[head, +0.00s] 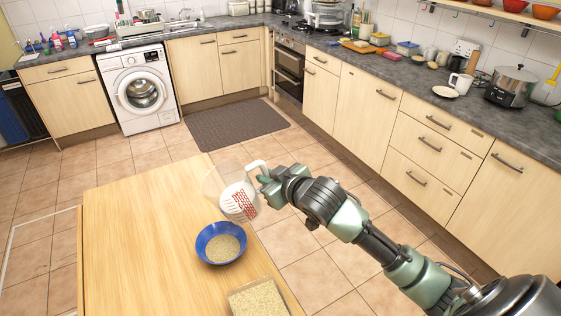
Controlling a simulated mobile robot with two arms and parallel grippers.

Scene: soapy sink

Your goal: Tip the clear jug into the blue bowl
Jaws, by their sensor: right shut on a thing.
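The clear jug (237,194) with red markings is in my right gripper (264,178), which is shut on its white handle. The jug is held above the table near its right edge, tilted to the left. White contents show inside it. The blue bowl (208,257) stands on the wooden table (130,230), just below and slightly left of the jug, apart from it. Grainy beige contents lie in the bowl. I cannot see any stream between jug and bowl. My left gripper is not in view.
A container of beige grains (258,299) stands at the table's front right, close to the bowl. The table's left side is clear. A dark mat (236,126) lies on the tiled floor. Counters with a cooker (511,86) and a washing machine (138,88) are farther off.

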